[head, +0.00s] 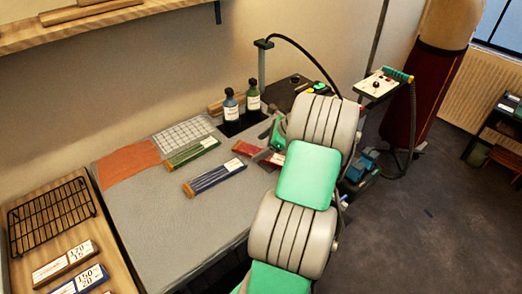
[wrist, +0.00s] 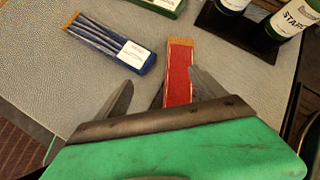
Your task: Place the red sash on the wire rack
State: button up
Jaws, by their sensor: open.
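The red sash (head: 246,148) is a narrow red strip with an orange end, lying on the grey table top beside my arm. It also shows in the wrist view (wrist: 179,82), where its near end is hidden behind my gripper. My gripper (wrist: 161,77) is open, with one finger on each side of the sash's line and nothing held. In the head view my arm partly covers the sash's right part. The wire rack (head: 50,216) is a black grid on a wooden board at the far left, with nothing on it.
A blue strip (head: 215,177) and a green strip (head: 192,152) lie left of the sash. Two bottles (head: 231,106) stand behind it. An orange patch (head: 128,162), a white grid (head: 184,136) and number-marked blocks (head: 68,262) lie further left. The grey table's front middle is clear.

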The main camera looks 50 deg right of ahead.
aim_at(277, 159)
jog(key=s+d+m, duration=0.1)
jog(key=s+d+f+m, duration=0.1)
jog(key=d, duration=0.1)
jog(key=s+d+m+t, duration=0.1)
jog(key=shift+s+d+f+m, duration=0.25)
jog(key=shift+d+f+m, duration=0.05)
jog(key=shift+d+f, duration=0.05)
jog(key=x, duration=0.2)
jog(key=p+x, duration=0.1)
jog(key=x, duration=0.2)
jog(key=p+x, duration=0.1)
jog(key=x, duration=0.1)
jog(key=shift+w+d+f, duration=0.15)
jog(key=shift+w, duration=0.35)
jog(key=c, duration=1.6)
